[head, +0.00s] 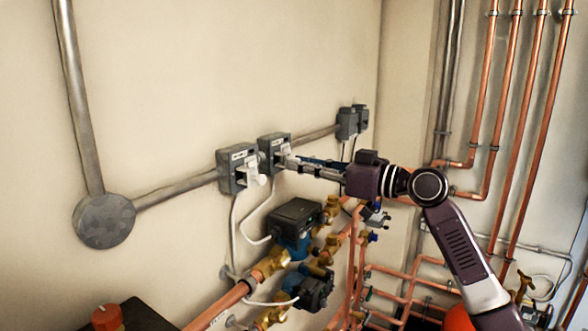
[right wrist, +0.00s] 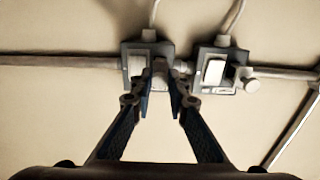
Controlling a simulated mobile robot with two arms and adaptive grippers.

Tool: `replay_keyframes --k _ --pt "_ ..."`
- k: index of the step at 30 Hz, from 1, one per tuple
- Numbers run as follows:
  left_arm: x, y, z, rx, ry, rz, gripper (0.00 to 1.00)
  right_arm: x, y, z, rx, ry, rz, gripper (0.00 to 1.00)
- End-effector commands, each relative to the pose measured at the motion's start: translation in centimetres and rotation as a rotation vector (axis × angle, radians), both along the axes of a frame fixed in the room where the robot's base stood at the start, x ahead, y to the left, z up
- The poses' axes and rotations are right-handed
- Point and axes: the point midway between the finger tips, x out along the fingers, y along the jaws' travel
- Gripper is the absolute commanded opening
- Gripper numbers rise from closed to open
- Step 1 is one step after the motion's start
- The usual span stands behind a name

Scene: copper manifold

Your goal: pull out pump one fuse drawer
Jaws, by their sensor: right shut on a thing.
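Two grey fuse boxes with pale fronts are on the wall. My right gripper (head: 290,162) is at the right-hand box (head: 273,146) in the head view. In the right wrist view, which shows the wall upside down, this box (right wrist: 130,48) is on the left. There my right gripper (right wrist: 165,84) is shut on a pale fuse drawer knob, which its fingers partly hide. The other box (head: 225,172) shows a white drawer (head: 247,174) with a round knob on it; it also shows in the right wrist view (right wrist: 205,50). The labels are too small to read. My left gripper is not in view.
Grey conduit (head: 176,190) runs to a round junction box (head: 104,221) at left. Dark pumps (head: 296,216) with brass valves and copper pipes are below the boxes. More copper pipes (head: 512,130) stand at right. The wall above is clear.

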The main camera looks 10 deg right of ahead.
Motion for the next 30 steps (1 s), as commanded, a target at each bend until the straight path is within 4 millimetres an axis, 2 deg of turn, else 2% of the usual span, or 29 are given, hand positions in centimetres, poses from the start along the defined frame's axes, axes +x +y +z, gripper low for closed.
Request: replay_keyframes --k 8,9,13,23,26,30 --pt "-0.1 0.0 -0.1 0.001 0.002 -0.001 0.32 -0.2 -0.3 0.0 -0.001 0.001 0.0 0.0" --pt "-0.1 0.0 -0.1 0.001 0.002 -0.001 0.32 -0.2 -0.3 0.0 -0.001 0.001 0.0 0.18" --pt "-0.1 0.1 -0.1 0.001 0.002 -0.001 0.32 -0.2 -0.2 0.0 -0.001 0.001 0.0 0.32" --pt "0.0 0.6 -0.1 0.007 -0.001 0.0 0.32 -0.4 -0.4 0.0 -0.001 0.001 0.0 0.33" --pt "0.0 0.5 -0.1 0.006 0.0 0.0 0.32 -1.0 -1.1 0.0 -0.001 0.0 -0.002 0.33" --pt "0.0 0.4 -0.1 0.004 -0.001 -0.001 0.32 -2.8 -3.0 -0.1 -0.003 0.001 -0.004 0.33"
